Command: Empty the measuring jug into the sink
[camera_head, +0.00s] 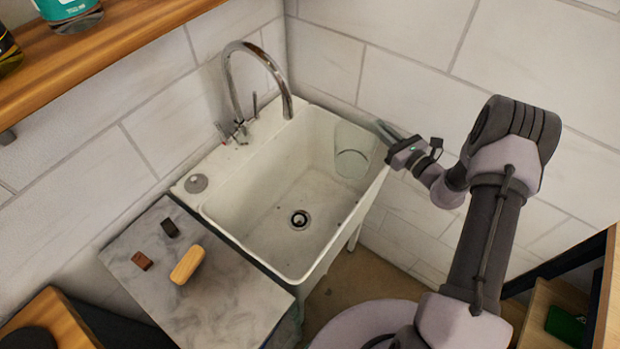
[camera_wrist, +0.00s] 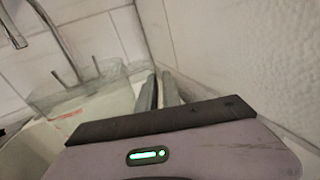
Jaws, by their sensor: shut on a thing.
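The clear measuring jug (camera_head: 352,150) is above the right back part of the white sink (camera_head: 325,222), near the tiled wall. My gripper (camera_head: 383,130) reaches in from the right and is shut on the jug's right side. In the wrist view the jug (camera_wrist: 85,95) is left of my gripper fingers (camera_wrist: 160,90), with a red marking on its wall. The jug is see-through, so its exact tilt and whether it holds liquid are hard to tell. The sink floor looks bare around the round drain (camera_head: 300,219).
A chrome tap (camera_head: 232,80) arches over the sink's back left. A marble counter (camera_head: 225,300) at the front left holds a wood-backed brush (camera_head: 187,264) and two small dark blocks (camera_head: 142,261). A wooden shelf (camera_head: 100,45) is at upper left. Tiled walls stand close behind.

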